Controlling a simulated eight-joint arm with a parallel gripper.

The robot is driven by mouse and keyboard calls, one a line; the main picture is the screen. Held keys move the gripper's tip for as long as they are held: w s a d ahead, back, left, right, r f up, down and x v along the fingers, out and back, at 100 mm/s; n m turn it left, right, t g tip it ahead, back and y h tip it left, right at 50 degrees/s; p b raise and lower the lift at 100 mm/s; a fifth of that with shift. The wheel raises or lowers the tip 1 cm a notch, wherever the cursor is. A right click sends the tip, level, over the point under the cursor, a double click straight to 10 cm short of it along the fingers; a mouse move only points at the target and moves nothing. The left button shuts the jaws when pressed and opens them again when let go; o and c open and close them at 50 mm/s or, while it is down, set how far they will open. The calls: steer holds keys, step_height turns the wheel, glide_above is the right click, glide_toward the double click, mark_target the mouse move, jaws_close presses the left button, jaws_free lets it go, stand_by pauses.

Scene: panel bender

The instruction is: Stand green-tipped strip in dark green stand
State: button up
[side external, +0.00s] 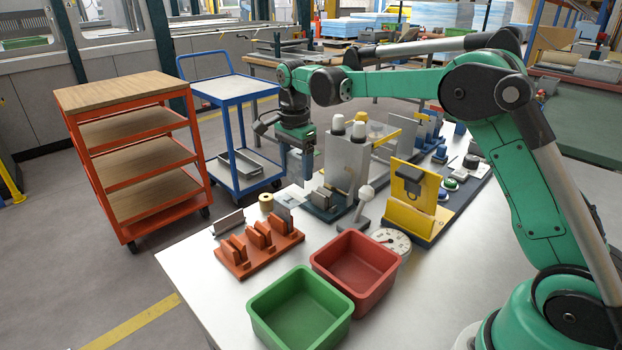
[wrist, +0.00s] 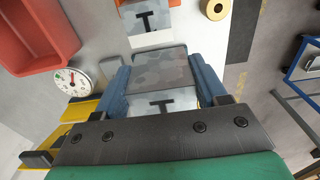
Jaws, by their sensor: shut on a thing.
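My gripper (side external: 296,180) points down above the table, left of the grey block machine. In the wrist view its blue fingers (wrist: 162,85) are closed on the sides of a grey mottled strip (wrist: 160,68). A pale patch with a black T shows at the strip's near end. No green tip can be made out on it. A low dark green stand (side external: 325,214) with grey upright blocks is on the table just right of and below my gripper. I cannot tell the stand in the wrist view.
An orange slotted rack (side external: 258,250), a green bin (side external: 300,308) and a red bin (side external: 355,268) stand at the front. A dial (side external: 391,241), a gold roll (side external: 266,202) and a yellow fixture (side external: 412,200) are nearby. The front left table corner is clear.

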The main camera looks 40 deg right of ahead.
glide_toward(323, 193)
steer(key=shift+d, duration=0.2)
steer(key=shift+f, duration=2.6)
steer(key=shift+f, duration=1.5)
steer(key=o, duration=0.9)
steer(key=shift+r, duration=4.5)
